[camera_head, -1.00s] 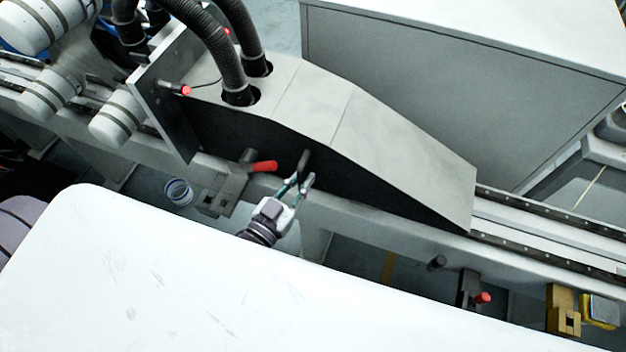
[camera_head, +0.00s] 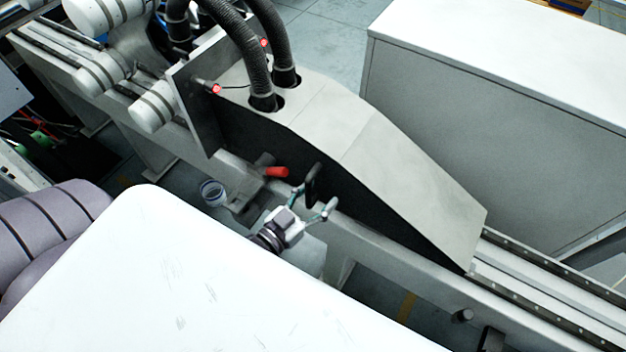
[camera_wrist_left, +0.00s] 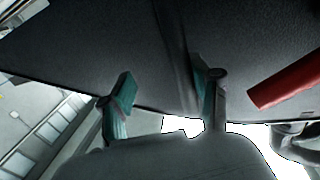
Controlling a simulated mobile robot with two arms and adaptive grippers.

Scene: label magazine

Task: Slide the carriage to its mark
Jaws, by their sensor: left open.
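The carriage (camera_head: 345,130) is a grey wedge-shaped cover with a dark side. It sits on a long rail (camera_head: 530,302), its low end toward the lower right. A black upright handle (camera_head: 313,183) stands out from its dark side. My left gripper (camera_head: 313,200) is open at this handle, a finger on either side of it; I cannot tell whether they touch it. In the left wrist view, the dark handle (camera_wrist_left: 174,45) shows between the parted fingers (camera_wrist_left: 163,92). I cannot make out the mark. My right gripper is out of view.
A red lever (camera_head: 277,171) stands just left of the handle, also in the left wrist view (camera_wrist_left: 288,82). Black hoses (camera_head: 232,45) rise from the carriage. A white surface (camera_head: 180,270) fills the foreground. A large grey cabinet (camera_head: 480,130) stands behind the rail. A dark peg (camera_head: 462,315) is lower right.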

